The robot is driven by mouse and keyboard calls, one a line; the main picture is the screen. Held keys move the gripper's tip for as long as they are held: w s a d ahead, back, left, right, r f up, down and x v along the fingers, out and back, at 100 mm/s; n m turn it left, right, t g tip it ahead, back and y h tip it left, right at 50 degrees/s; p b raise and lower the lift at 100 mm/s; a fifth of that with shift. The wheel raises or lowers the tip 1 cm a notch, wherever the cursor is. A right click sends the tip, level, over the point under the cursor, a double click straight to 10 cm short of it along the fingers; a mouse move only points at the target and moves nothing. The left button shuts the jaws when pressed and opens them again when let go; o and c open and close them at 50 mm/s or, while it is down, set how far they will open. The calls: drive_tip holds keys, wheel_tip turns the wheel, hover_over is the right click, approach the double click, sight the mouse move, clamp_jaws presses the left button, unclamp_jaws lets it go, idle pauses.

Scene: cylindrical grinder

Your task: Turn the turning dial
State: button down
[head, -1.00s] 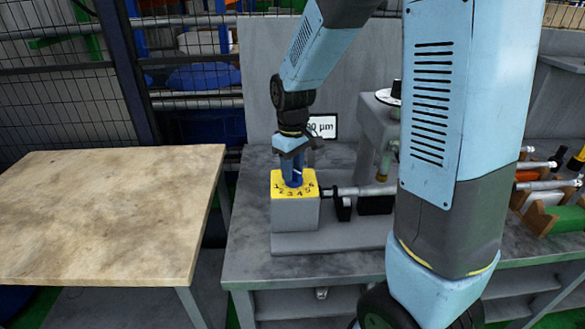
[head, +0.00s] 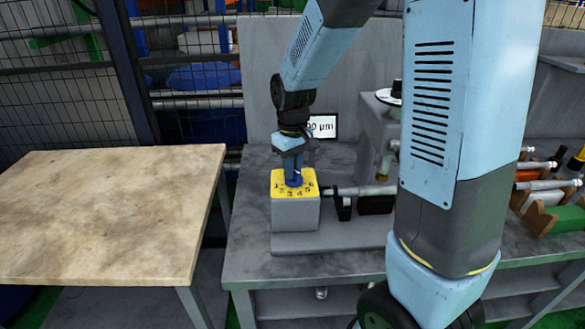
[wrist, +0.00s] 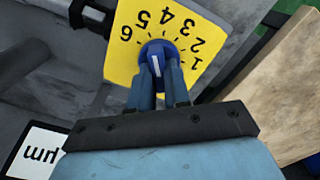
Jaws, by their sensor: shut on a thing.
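The turning dial is a blue knob (wrist: 150,50) with a white line on a yellow face (wrist: 122,62) numbered 1 to 6. The wrist view shows it at the top centre. In the head view the yellow face (head: 280,190) tops a grey box (head: 296,213) on the bench. My gripper (wrist: 162,72) is shut on the knob, with blue fingers on either side of it. In the head view my gripper (head: 294,178) points down onto the dial from above. The fingers partly hide the knob, and I cannot tell which number its line marks.
A horizontal metal spindle (head: 368,190) sits just right of the box. A display reading µm (head: 322,126) stands behind the dial. A wooden table (head: 110,205) is at the left, with a gap before the grey bench (head: 250,262). A rack of tools (head: 545,195) stands at the right.

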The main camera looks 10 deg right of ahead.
drive_tip(key=shift+d+m, duration=0.1)
drive_tip(key=shift+m, duration=1.8)
drive_tip(key=c, duration=1.1)
unclamp_jaws()
wheel_tip(320, 180, up, 14)
drive_tip(key=shift+f, duration=0.15)
